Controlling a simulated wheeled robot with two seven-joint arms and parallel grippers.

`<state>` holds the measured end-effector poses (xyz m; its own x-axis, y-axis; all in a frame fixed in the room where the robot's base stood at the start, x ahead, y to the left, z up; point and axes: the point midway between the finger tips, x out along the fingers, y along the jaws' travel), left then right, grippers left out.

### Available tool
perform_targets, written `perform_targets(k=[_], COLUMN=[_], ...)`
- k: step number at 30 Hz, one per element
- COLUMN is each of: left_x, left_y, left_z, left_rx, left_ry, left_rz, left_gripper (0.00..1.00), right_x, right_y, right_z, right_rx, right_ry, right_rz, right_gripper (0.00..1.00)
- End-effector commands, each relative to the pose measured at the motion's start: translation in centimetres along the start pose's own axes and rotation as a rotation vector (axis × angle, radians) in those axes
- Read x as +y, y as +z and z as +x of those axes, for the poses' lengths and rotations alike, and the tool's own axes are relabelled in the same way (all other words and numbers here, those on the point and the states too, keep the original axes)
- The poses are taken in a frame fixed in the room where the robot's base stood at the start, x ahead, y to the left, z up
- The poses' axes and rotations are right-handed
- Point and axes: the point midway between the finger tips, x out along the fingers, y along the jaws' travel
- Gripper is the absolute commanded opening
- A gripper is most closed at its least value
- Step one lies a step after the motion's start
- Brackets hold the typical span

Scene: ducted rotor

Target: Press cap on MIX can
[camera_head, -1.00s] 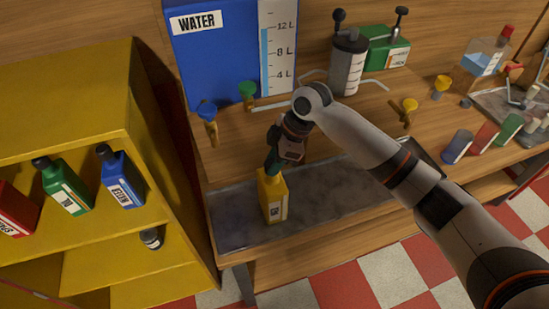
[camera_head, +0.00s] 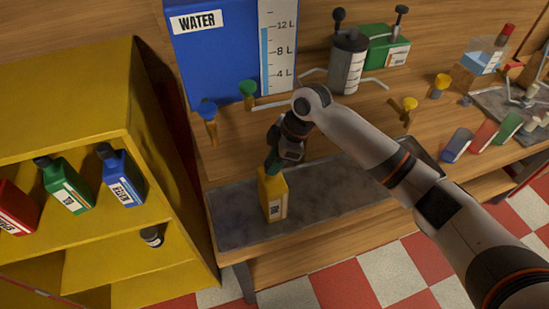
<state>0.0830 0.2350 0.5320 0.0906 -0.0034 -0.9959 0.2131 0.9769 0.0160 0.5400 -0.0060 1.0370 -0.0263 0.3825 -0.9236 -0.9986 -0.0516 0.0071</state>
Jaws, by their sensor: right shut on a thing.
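A yellow can (camera_head: 272,196) with a pale label stands upright on the grey mat of the workbench; the label is too small to read. My right gripper (camera_head: 273,163) is directly above the can, at its top. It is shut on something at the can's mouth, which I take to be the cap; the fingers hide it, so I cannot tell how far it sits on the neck. My left gripper is out of view.
A blue WATER tank (camera_head: 225,55) stands behind, with blue (camera_head: 208,115) and green (camera_head: 248,92) funnels before it. A yellow shelf (camera_head: 75,90) with several bottles is at the left. The grey mat (camera_head: 335,190) is clear right of the can.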

Motion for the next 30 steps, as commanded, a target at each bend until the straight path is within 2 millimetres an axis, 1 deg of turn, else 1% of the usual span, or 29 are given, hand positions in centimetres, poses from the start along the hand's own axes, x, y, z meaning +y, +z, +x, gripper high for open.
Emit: perform_targets(k=[8, 19, 30], left_x=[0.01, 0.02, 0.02], left_y=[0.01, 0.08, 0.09], left_z=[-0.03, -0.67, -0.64], left_rx=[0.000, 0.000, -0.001], left_ry=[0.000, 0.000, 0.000], left_rz=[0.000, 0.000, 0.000], left_gripper=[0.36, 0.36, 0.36], right_x=[-0.01, -0.02, -0.03], right_y=[0.01, 0.01, -0.03], right_z=[-0.03, -0.06, 0.02], right_rx=[0.000, 0.000, 0.000], right_ry=[0.000, 0.000, 0.000], right_rz=[0.000, 0.000, 0.000], right_gripper=[0.13, 0.13, 0.13])
